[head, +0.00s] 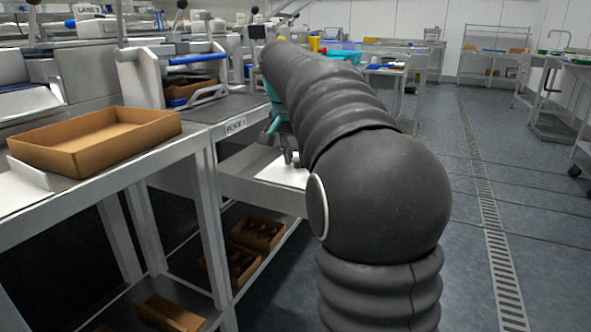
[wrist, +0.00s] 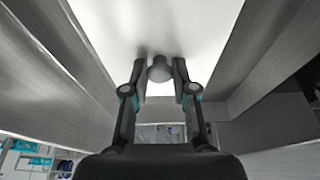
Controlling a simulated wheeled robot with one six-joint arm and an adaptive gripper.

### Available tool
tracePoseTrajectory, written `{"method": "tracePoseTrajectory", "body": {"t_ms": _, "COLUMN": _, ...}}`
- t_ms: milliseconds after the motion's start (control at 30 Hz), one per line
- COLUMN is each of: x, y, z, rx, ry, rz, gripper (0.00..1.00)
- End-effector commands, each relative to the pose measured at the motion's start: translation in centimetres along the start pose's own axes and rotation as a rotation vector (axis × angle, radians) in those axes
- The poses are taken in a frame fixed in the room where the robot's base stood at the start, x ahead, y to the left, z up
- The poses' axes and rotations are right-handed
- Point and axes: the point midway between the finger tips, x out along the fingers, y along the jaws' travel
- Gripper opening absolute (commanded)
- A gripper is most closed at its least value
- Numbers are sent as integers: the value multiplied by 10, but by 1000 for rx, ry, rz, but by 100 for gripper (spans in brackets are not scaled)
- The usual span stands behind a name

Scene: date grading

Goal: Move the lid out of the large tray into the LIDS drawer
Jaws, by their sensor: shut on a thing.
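My gripper (wrist: 160,77) is shut on a round grey knob (wrist: 160,68) in the wrist view, one finger on each side. The knob stands against a broad white surface (wrist: 165,25), which looks like the lid's face; its full outline is not shown. Grey metal walls (wrist: 65,75) border it on both sides. In the head view my teal gripper (head: 277,130) is partly hidden by my arm, above a pale flat surface (head: 285,172) in a white-walled shelf or drawer. I cannot tell whether this is the large tray or the LIDS drawer.
A brown open box (head: 60,157) sits on the grey bench at left. Brown boxes with dark contents (head: 257,232) lie on the lower shelf.

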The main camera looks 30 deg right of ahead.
Motion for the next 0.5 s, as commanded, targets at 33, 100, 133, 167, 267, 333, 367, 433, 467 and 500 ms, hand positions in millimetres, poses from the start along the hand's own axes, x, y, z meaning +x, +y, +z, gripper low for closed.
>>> {"method": "tracePoseTrajectory", "body": {"t_ms": 33, "x": 9, "y": 0, "z": 3, "rx": 0, "ry": -2, "rz": 2, "gripper": 1}}
{"method": "tracePoseTrajectory", "body": {"t_ms": 100, "x": 19, "y": 0, "z": 6, "rx": 0, "ry": -2, "rz": 2, "gripper": 1}}
{"method": "tracePoseTrajectory", "body": {"t_ms": 133, "x": 22, "y": 0, "z": 7, "rx": 0, "ry": -2, "rz": 1, "gripper": 1}}
{"method": "tracePoseTrajectory", "body": {"t_ms": 167, "x": 24, "y": 0, "z": 8, "rx": 0, "ry": -2, "rz": 1, "gripper": 1}}
{"method": "tracePoseTrajectory", "body": {"t_ms": 267, "x": 27, "y": 0, "z": 9, "rx": 0, "ry": -1, "rz": 1, "gripper": 1}}
{"method": "tracePoseTrajectory", "body": {"t_ms": 333, "x": 26, "y": 0, "z": 8, "rx": 0, "ry": 0, "rz": 0, "gripper": 1}}
{"method": "tracePoseTrajectory", "body": {"t_ms": 367, "x": 26, "y": 0, "z": 8, "rx": 0, "ry": -1, "rz": 0, "gripper": 1}}
{"method": "tracePoseTrajectory", "body": {"t_ms": 433, "x": 26, "y": 0, "z": 8, "rx": 0, "ry": -1, "rz": 0, "gripper": 1}}
{"method": "tracePoseTrajectory", "body": {"t_ms": 467, "x": 26, "y": 0, "z": 8, "rx": 0, "ry": -1, "rz": 1, "gripper": 1}}
{"method": "tracePoseTrajectory", "body": {"t_ms": 500, "x": 27, "y": 0, "z": 9, "rx": 0, "ry": -1, "rz": 1, "gripper": 1}}
